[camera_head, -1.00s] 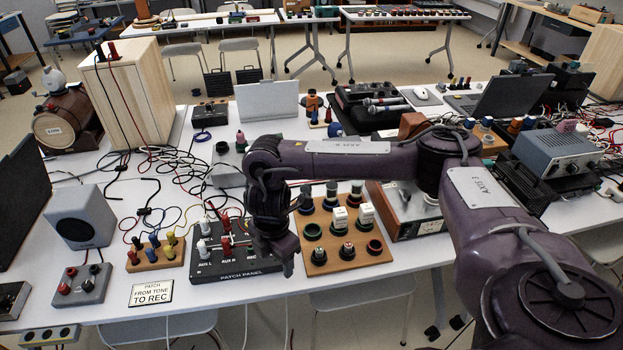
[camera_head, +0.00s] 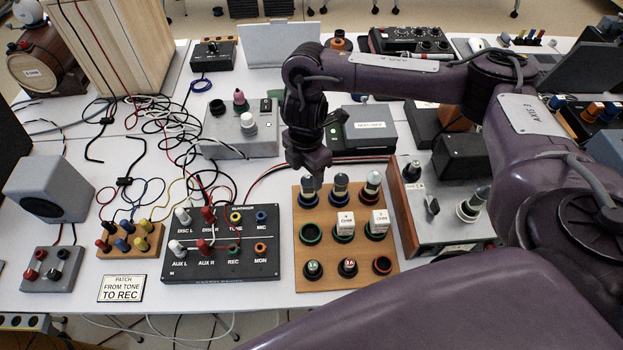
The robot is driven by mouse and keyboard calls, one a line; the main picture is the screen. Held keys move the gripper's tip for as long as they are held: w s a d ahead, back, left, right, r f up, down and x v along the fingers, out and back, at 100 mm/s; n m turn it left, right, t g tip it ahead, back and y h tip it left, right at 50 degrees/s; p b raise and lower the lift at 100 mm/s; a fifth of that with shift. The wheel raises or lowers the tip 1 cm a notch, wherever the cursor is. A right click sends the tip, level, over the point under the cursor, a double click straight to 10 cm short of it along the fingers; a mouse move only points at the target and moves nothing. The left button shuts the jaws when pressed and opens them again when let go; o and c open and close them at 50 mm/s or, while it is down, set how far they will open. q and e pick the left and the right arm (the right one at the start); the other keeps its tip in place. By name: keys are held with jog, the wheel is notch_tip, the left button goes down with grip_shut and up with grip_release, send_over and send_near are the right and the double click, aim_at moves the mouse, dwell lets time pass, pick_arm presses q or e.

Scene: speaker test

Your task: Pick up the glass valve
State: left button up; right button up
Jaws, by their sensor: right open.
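A wooden board (camera_head: 346,281) with several ringed sockets stands right of the patch panel. In its back row, grey-topped cylindrical pieces that look like valves stand upright, one in the middle (camera_head: 341,187) and one at the right (camera_head: 373,184). I cannot tell for sure which piece is the glass valve. My right gripper (camera_head: 311,186) is open and points down over the back-left socket. It hides most of what stands there, and I cannot tell whether it touches it. My left gripper is not in view.
Two white boxy pieces (camera_head: 345,223) stand in the middle row, and small green- and red-topped pieces (camera_head: 348,267) in front. The black patch panel (camera_head: 222,262) with plugs is left of the board. A wood-sided metal device (camera_head: 440,212) stands close on the right. Cables lie behind left.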

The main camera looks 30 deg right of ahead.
aim_at(308, 187)
notch_tip(308, 187, down, 2)
jog(key=shift+s+a+f+b, duration=0.1)
jog(key=shift+s+f+b, duration=0.05)
jog(key=shift+b, duration=0.15)
notch_tip(308, 187, down, 4)
jog(key=shift+r+b, duration=0.15)
jog(key=shift+b, duration=0.55)
jog(key=shift+d+f, duration=0.2)
jog(key=shift+f, duration=0.2)
jog(key=shift+r, duration=0.1)
jog(key=c, duration=1.1)
jog(key=shift+o, duration=0.2)
